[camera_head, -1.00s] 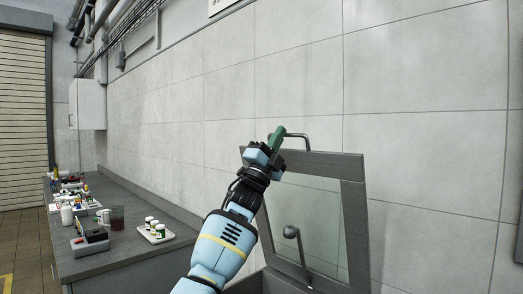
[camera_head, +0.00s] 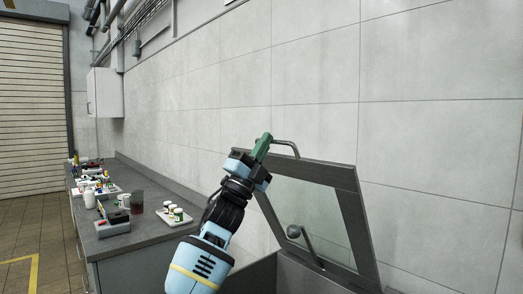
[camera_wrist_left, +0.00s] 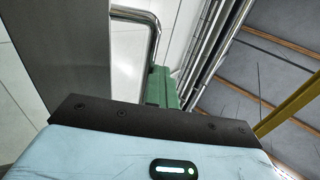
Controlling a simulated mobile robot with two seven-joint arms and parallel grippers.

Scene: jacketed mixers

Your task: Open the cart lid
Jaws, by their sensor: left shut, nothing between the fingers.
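The cart lid (camera_head: 345,200) is a grey frame around a clear pane. It stands raised and tilted in front of the wall, above the grey cart body (camera_head: 250,275). A bent metal handle (camera_head: 288,143) is on its upper edge. My left gripper (camera_head: 265,142) has green fingers, shut and empty, beside the left end of the handle. In the left wrist view the fingers (camera_wrist_left: 162,88) are beside the handle (camera_wrist_left: 150,35), with the dark lid frame (camera_wrist_left: 75,50) to the left. Whether they touch the handle is unclear. My right gripper is not in view.
A knobbed rod (camera_head: 300,235) shows at the lid's pane. The tiled wall is close behind; open floor lies at far left.

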